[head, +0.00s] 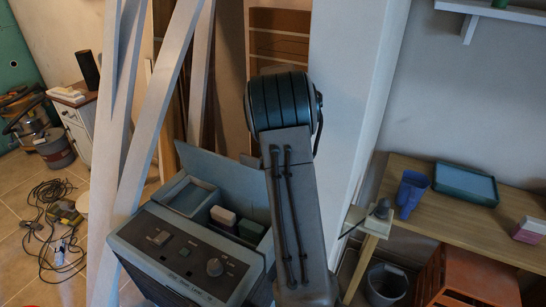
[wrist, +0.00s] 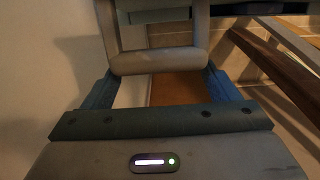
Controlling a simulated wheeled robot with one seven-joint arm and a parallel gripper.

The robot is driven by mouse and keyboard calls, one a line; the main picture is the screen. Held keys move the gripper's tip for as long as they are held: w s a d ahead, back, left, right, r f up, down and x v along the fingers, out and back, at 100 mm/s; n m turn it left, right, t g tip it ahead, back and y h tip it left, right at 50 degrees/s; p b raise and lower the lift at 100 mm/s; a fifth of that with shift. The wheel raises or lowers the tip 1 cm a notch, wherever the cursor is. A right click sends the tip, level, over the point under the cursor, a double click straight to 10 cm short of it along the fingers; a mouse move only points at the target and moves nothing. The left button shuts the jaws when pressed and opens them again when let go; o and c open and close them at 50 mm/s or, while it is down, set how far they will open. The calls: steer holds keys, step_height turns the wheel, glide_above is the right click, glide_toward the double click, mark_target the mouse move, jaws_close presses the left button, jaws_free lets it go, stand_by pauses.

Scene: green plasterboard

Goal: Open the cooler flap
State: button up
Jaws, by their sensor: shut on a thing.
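The cooler (head: 185,262) is a grey-blue box with a dark control panel and a round knob, low in the middle of the head view. Its flap (head: 222,172) stands raised and tilted at the back, so the compartments inside show. My arm covers the right part of the cooler and flap. In the wrist view, a rounded grey handle (wrist: 158,62) lies between the two blue fingers of my gripper (wrist: 160,82), which is shut on it. A blue-grey panel edge shows beyond the handle. My gripper is hidden in the head view.
A tray (head: 188,196), a pink-and-white block (head: 223,216) and a green block (head: 250,229) lie inside the cooler. Pale boards (head: 150,120) lean close on the left. A wooden table (head: 435,219) with a blue tray (head: 466,184) stands right. Cables (head: 50,215) lie on the floor.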

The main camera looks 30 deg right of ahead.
steer(key=shift+s+f, duration=0.2)
steer(key=shift+f, duration=0.15)
steer(key=o, duration=1.3)
step_height(320, 180, up, 14)
steer(key=w+d+p, duration=0.1)
steer(key=p, duration=0.5)
steer(key=shift+w+d, duration=0.2)
